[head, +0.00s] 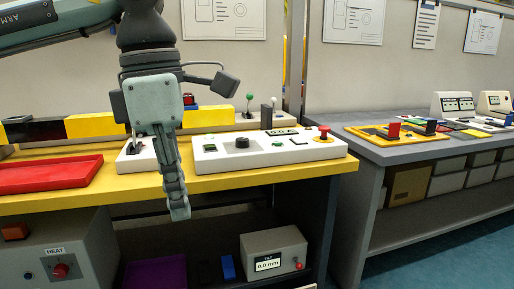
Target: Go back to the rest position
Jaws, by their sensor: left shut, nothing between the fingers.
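My left gripper (178,205) comes in from the upper left and points down, in front of the front edge of the yellow workbench (120,190). Its fingers are together with nothing between them. It hides part of a white control box (134,160) on the bench. To its right is a long white control panel (262,150) with a dark knob, a small green display and a red button on a yellow base. My right gripper does not show.
A red tray (50,174) lies on the bench at left. Below stand a grey HEAT box (75,250) and a 0.0 mm display box (273,252). A grey table (400,152) with devices stands at right. Blue floor (450,245) is clear in front of it.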

